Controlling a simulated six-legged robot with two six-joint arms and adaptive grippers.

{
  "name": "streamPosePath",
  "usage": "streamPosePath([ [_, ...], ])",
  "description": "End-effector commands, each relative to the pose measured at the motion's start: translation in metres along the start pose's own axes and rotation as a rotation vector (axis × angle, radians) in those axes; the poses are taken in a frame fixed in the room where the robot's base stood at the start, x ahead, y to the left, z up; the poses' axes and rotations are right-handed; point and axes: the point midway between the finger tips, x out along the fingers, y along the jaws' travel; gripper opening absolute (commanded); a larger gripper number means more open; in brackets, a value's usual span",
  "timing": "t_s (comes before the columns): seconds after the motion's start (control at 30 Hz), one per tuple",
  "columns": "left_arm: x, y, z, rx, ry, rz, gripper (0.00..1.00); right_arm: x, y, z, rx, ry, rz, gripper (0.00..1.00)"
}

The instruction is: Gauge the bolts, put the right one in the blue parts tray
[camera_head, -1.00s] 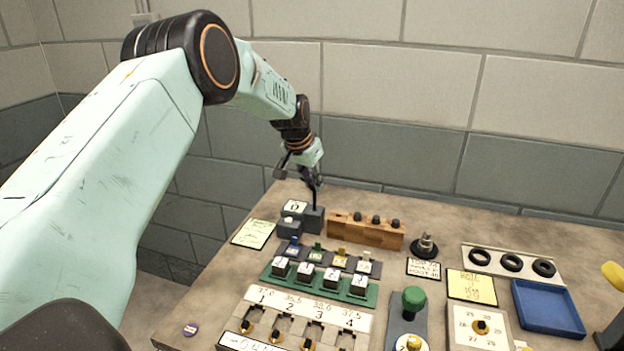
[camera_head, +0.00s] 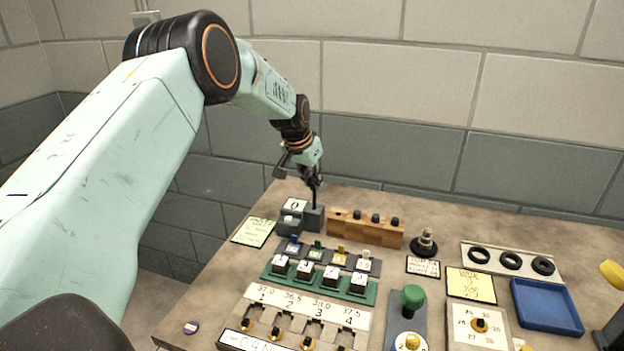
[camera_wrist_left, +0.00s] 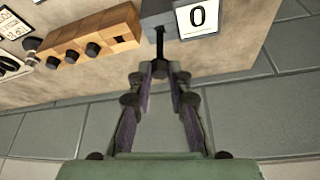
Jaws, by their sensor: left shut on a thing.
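My left gripper (camera_head: 314,181) is shut on a dark bolt (camera_head: 314,200), held upright over a grey gauge block (camera_head: 314,218) with a "0" display beside it. In the left wrist view the fingertips (camera_wrist_left: 160,72) grip the bolt's head, and its thin shank (camera_wrist_left: 159,42) reaches the block; how deep its tip sits is hidden. Three dark bolts stand in a wooden rack (camera_head: 345,232), whose left end has no bolt showing. The blue parts tray (camera_head: 545,307) looks empty at the right.
A green rack of numbered cubes (camera_head: 320,281) and a numbered white panel (camera_head: 300,312) with knobs lie in front. A green knob (camera_head: 413,298), a dial plate (camera_head: 480,328), a plate with black rings (camera_head: 510,262) and yellow note (camera_head: 471,286) fill the right. A wall stands behind.

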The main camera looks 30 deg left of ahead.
Motion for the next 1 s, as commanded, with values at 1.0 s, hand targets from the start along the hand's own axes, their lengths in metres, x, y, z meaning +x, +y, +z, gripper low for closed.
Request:
streamPosePath([
  [1.0, 0.0080, -0.0001, 0.0035, 0.000, 0.000, 0.000, 0.00, 0.0010, 0.0000, 0.0000, 0.000, 0.000, 0.000, 0.00],
])
